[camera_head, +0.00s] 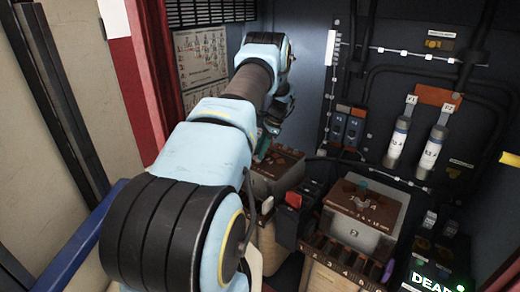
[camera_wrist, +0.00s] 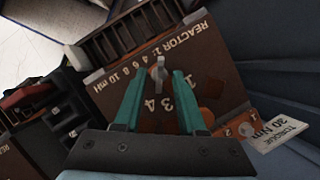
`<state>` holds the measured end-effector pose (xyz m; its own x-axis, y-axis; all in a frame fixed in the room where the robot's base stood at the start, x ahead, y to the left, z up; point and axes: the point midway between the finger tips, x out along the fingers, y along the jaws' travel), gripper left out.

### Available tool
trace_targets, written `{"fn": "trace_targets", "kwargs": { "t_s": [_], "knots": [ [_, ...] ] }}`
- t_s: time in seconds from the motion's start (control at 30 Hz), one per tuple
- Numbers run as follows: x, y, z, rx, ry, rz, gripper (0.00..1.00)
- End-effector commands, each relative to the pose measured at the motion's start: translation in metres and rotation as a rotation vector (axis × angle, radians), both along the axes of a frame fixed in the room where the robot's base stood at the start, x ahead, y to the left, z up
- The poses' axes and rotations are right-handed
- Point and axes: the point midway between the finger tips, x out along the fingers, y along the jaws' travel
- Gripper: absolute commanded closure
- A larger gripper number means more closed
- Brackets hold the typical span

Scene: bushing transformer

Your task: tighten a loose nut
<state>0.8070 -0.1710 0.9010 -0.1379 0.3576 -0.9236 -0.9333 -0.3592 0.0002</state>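My gripper (camera_wrist: 159,75) has two teal fingers that stand apart over the brown top of a box marked REACTOR (camera_wrist: 105,72). A small grey metal piece (camera_wrist: 158,68) shows between the fingertips. I cannot tell whether it is a nut or a selector knob, and no finger clearly touches it. A copper-coloured plate (camera_wrist: 236,124) with small round fasteners lies at the right of the box. A white tag reading TORQUE 30 Nm (camera_wrist: 280,136) is beside it. In the head view my arm reaches down to the reactor box (camera_head: 277,172) and hides much of the gripper.
A second box with a brown top (camera_head: 362,205) stands to the right, with a numbered terminal row in front. A red-and-black device (camera_head: 293,200) sits between the boxes. Two fuses (camera_head: 398,138) and black cables are on the back wall. A lit DEAD display (camera_head: 437,280) is at the lower right.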

Motion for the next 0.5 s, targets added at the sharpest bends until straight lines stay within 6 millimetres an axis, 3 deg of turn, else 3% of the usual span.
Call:
{"fn": "trace_targets", "kwargs": {
  "t_s": [0.37,0.5],
  "knots": [
    [-0.0011,0.0028,-0.0077,0.0,-0.002,0.001,0.6],
    [-0.0011,0.0027,-0.0076,-0.001,-0.001,0.0,0.73]
  ]
}}
